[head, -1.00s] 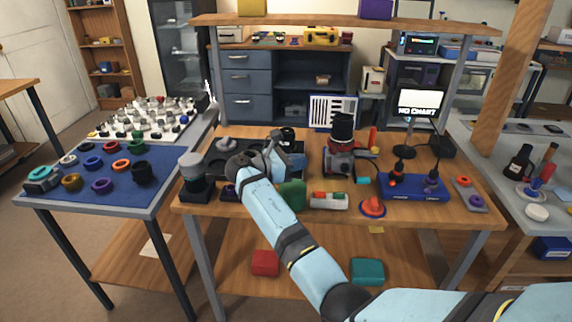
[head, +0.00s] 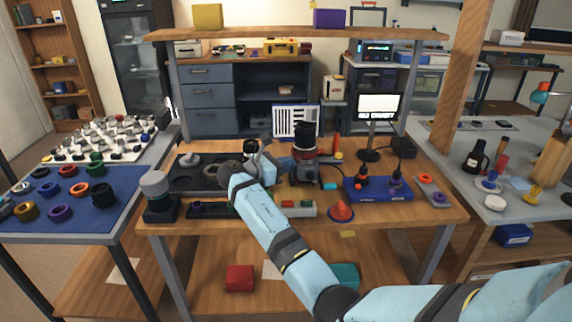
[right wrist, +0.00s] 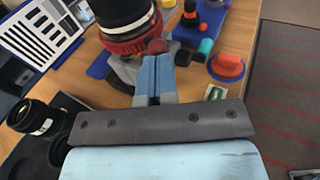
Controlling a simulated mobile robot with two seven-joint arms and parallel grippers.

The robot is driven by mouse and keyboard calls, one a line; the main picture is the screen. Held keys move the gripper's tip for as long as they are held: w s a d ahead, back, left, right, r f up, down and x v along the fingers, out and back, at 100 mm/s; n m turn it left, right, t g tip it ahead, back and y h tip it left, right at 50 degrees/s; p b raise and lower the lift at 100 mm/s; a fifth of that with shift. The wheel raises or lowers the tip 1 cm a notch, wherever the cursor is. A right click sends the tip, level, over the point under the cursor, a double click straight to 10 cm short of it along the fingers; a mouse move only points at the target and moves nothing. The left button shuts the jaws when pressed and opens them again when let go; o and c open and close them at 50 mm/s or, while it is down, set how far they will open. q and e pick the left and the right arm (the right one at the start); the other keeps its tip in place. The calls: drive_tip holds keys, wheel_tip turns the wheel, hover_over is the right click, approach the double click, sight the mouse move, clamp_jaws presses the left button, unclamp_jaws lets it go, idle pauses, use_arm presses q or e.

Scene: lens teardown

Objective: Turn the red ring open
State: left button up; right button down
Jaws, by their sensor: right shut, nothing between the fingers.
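The red ring (right wrist: 135,42) runs round the lower part of an upright black lens (right wrist: 118,10) in the right wrist view. A small dark red knob (right wrist: 157,45) sticks out from it. In the head view the lens (head: 304,138) stands on a stand at the middle of the bench, and the ring is small there. My right gripper (right wrist: 157,62) is shut and empty, its blue-grey fingertips right at the knob. I cannot tell whether they touch it. In the head view the right gripper (head: 278,165) is just left of the lens. My left gripper is not in view.
A dark tray (head: 190,178) and another black lens part (right wrist: 35,118) lie to the left. A striped chart (head: 296,121) stands behind.

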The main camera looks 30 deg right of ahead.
use_arm(q)
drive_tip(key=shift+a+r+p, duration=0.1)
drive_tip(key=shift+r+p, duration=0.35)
drive_tip(key=shift+p, duration=0.35)
use_arm(e)
drive_tip(key=shift+s+d+r+n+t, duration=0.1)
drive_tip(key=shift+s+n+t, duration=0.2)
drive_tip(key=shift+t, duration=0.1)
use_arm(q)
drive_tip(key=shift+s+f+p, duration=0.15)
drive_tip(key=shift+p, duration=0.15)
use_arm(e)
drive_tip(key=shift+t, duration=0.3)
drive_tip(key=shift+s+d+n+p, duration=0.15)
drive_tip(key=shift+n+p, duration=0.15)
drive_tip(key=shift+p, duration=0.4)
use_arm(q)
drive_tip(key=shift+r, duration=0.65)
use_arm(e)
drive_tip(key=shift+t, duration=0.3)
